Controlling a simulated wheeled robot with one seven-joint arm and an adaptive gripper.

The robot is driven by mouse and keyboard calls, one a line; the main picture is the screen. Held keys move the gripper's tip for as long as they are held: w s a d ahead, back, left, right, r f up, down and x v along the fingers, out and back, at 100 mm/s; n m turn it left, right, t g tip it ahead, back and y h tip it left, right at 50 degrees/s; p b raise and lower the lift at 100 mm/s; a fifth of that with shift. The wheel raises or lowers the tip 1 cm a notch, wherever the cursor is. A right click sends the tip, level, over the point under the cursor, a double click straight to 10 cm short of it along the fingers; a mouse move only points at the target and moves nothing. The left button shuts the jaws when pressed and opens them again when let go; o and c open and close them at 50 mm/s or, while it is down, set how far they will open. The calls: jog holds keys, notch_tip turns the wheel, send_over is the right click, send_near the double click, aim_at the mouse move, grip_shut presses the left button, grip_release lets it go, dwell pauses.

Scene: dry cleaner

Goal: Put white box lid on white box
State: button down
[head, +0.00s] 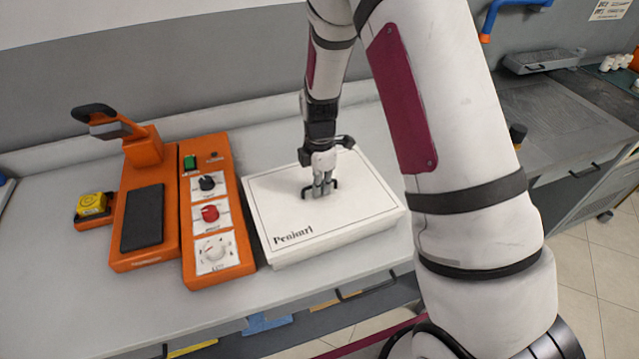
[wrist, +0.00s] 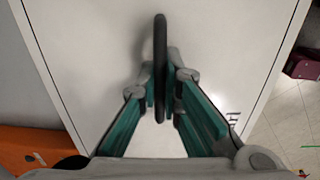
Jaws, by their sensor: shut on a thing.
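The white box lid (head: 285,215) has a thin dark border line, dark lettering at its front left and a black handle in its middle. It appears to lie on top of the white box (head: 340,238), whose side shows below it; I cannot tell whether it is fully seated. My gripper (head: 321,192) points down at the lid's middle and is shut on the black handle. In the wrist view the handle (wrist: 160,60) stands between the two fingers of my gripper (wrist: 163,88), over the lid's white surface (wrist: 100,50).
An orange machine (head: 215,215) with knobs stands close to the left of the box. A yellow button (head: 92,204) is at its far left. The light grey counter (head: 60,300) is bare in front of the machine. A dark counter (head: 560,115) is at the right.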

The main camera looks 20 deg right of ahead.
jog(key=shift+f, duration=0.45)
dwell(0.6)
jog(key=c, duration=1.7)
grip_release()
jog(key=shift+r, duration=0.1)
notch_tip(320, 180, up, 11)
jog(key=shift+f, duration=0.2)
jog(key=shift+r, duration=0.6)
